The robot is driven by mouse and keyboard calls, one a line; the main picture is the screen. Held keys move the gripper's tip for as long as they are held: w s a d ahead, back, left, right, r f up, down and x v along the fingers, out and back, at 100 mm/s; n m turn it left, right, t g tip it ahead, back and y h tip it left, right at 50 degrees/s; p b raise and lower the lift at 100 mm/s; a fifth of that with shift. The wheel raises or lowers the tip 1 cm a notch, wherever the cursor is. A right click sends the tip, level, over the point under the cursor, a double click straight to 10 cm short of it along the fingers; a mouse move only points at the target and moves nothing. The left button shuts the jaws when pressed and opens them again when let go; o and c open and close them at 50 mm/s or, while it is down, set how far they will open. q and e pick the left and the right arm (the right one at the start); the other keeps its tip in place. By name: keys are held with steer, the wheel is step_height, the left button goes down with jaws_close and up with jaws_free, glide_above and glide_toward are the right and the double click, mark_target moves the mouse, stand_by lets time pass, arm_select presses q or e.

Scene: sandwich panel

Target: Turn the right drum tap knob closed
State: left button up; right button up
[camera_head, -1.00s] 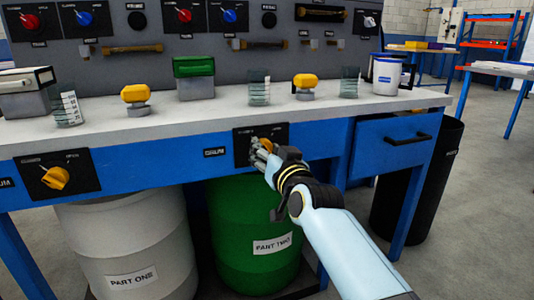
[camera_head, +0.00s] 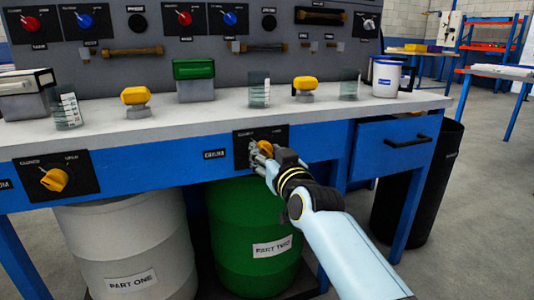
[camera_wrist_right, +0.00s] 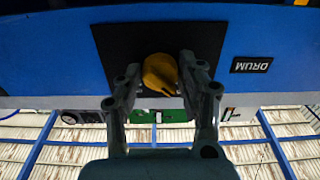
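The right drum tap knob (camera_head: 267,146) is yellow, on a black plate (camera_head: 279,131) on the blue bench front above the green drum. My right gripper (camera_head: 256,152) is at the knob and partly covers it in the head view. In the right wrist view the knob (camera_wrist_right: 158,72) lies between the two fingers of my right gripper (camera_wrist_right: 160,66). The fingers are spread, with a gap on the left side; whether the right finger touches the knob I cannot tell. The plate's lettering is mostly hidden. My left gripper is out of view.
A second yellow knob (camera_head: 54,180) is on the left plate. A white drum (camera_head: 130,245) and a green drum (camera_head: 245,220) stand under the bench. The drawer handle (camera_head: 408,141) sticks out at the right. A dark bin (camera_head: 432,190) stands beside the bench.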

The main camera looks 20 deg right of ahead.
steer(key=o, duration=0.3)
steer(key=shift+o, duration=0.2)
steer(key=s, duration=1.2)
steer(key=shift+d, duration=0.2)
